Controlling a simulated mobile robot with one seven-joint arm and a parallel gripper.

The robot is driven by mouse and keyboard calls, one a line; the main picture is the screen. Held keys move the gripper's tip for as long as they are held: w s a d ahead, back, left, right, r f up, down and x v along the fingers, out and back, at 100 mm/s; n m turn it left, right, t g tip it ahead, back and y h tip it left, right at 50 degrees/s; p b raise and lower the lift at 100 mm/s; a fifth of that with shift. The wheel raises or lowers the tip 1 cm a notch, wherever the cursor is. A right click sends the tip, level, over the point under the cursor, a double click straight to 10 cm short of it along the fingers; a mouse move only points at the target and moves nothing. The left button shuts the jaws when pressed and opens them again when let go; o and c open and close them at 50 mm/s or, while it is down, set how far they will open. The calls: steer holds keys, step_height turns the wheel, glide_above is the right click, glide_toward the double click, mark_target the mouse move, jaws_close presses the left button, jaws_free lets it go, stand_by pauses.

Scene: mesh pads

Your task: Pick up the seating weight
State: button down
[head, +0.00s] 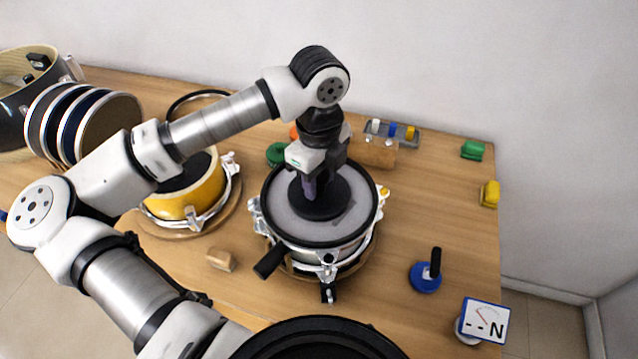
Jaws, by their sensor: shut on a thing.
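The seating weight (337,203) looks like a black disc with an upright handle. It is over the grey mesh head (353,226) of the silver drum (318,258) in the middle of the table. My gripper (310,183) points down above the disc and is shut on the weight's handle, which the fingers partly hide. I cannot tell whether the disc touches the mesh or hangs just above it.
A yellow drum (187,205) stands to the left. Green (472,150) and yellow blocks (489,194) lie at the right edge. A wooden block (221,260) lies at front left.

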steer(key=shift+r, duration=0.25)
